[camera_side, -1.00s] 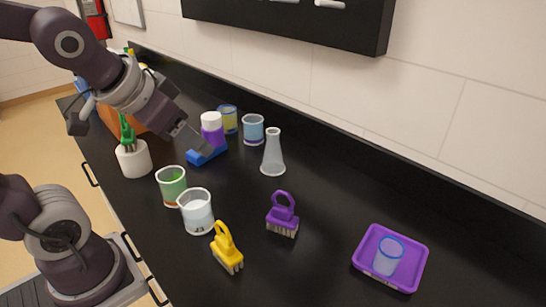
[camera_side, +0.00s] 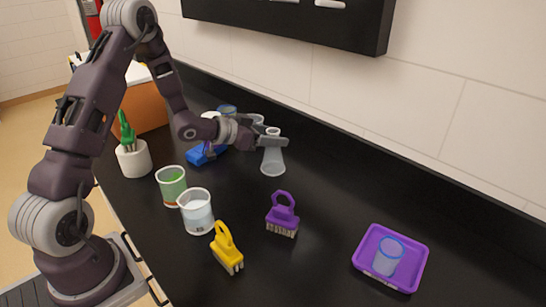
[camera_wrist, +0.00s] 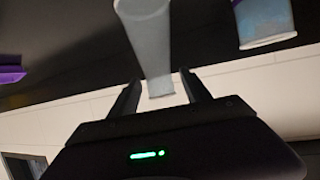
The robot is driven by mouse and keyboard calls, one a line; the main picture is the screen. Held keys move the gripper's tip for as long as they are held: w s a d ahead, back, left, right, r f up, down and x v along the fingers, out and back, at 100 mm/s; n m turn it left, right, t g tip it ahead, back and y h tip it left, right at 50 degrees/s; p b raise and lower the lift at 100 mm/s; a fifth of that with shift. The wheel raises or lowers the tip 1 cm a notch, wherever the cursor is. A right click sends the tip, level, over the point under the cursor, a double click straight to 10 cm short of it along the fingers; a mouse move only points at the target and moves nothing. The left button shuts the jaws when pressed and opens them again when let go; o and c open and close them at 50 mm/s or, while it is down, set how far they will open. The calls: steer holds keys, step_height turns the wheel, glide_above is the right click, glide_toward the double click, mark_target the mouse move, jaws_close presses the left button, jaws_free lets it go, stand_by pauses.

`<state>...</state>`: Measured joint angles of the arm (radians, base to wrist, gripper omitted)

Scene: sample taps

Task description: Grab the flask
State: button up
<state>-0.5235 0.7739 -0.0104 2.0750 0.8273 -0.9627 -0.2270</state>
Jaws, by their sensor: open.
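The flask (camera_side: 273,162) is a translucent grey cone with a narrow neck, standing upright on the black counter near the back wall. My gripper (camera_side: 279,137) is level with its neck in the side view, and the fingers hide part of the neck. In the wrist view the flask (camera_wrist: 146,35) is seen with its neck pointing down the picture. The neck's rim lies between the two spread fingers of my gripper (camera_wrist: 160,80), with a gap on both sides. The gripper is open and holds nothing.
A blue beaker (camera_wrist: 263,20) stands close beside the flask. A purple brush (camera_side: 282,215), a yellow brush (camera_side: 226,248), a white-filled beaker (camera_side: 196,212) and a green beaker (camera_side: 171,186) stand nearer the front. A purple tray (camera_side: 362,255) holds a blue cup (camera_side: 388,256) at right.

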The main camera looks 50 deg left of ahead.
steer(key=shift+w+f, duration=0.1)
steer(key=shift+w, duration=0.1)
jaws_close()
